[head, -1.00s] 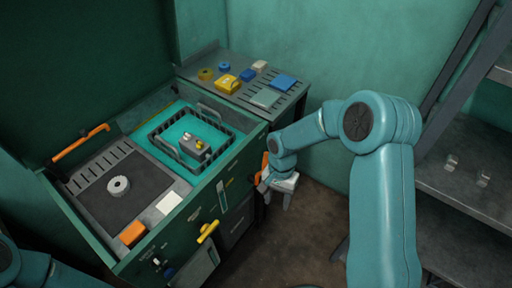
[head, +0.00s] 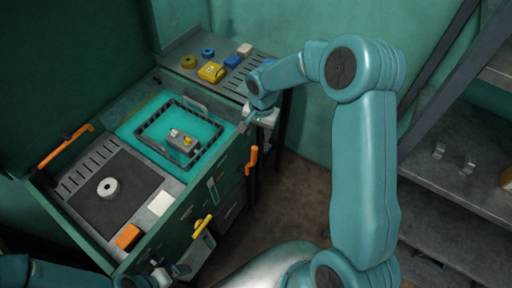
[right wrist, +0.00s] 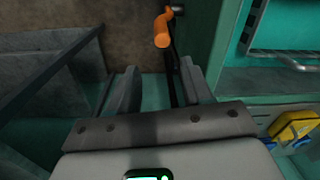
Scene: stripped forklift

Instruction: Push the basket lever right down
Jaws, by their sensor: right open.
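The basket lever (head: 251,160) has an orange grip and sits at the right end of the green machine's front. In the right wrist view its orange grip (right wrist: 163,30) shows beyond the fingers, on a dark rod. The wire basket (head: 180,138) sits in the teal basin with a small grey part in it. My right gripper (head: 247,122) is open and empty, above the lever and apart from it, by the machine's right edge. Its spread fingers also show in the right wrist view (right wrist: 160,88). My left gripper (head: 168,272) is low at the machine's front; its jaws are unclear.
A yellow handle (head: 202,226) sticks out of the machine's front. An orange lid handle (head: 66,147) is at the left. A side table (head: 190,45) with small coloured parts stands behind. Grey shelves (head: 460,170) stand at the right. Bare floor lies between.

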